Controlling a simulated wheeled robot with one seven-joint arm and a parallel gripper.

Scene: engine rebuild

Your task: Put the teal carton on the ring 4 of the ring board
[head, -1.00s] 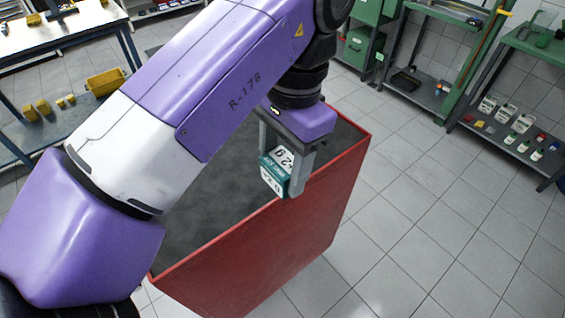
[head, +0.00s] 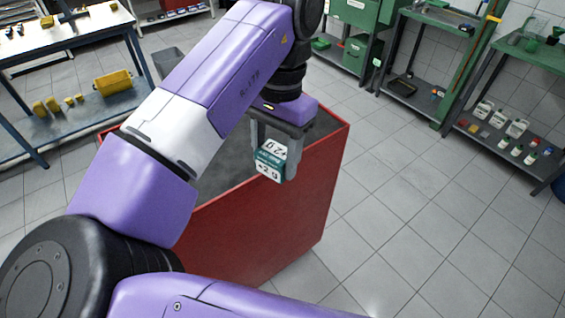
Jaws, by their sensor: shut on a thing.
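My gripper (head: 274,158) is shut on the teal carton (head: 270,160), which has white labels with dark print. It holds the carton in the air, in front of and above the red-sided cabinet with a dark top (head: 262,222). The carton looks a little tilted in the picture. My arm hides much of the cabinet top. I see no ring board or ring 4 in this view; whether my arm hides it I cannot tell.
A blue-framed bench (head: 75,112) with yellow bins and blocks stands at the left. Green shelves (head: 425,75) and a rack with several bottles (head: 515,135) stand at the right. The tiled floor (head: 420,220) between is clear.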

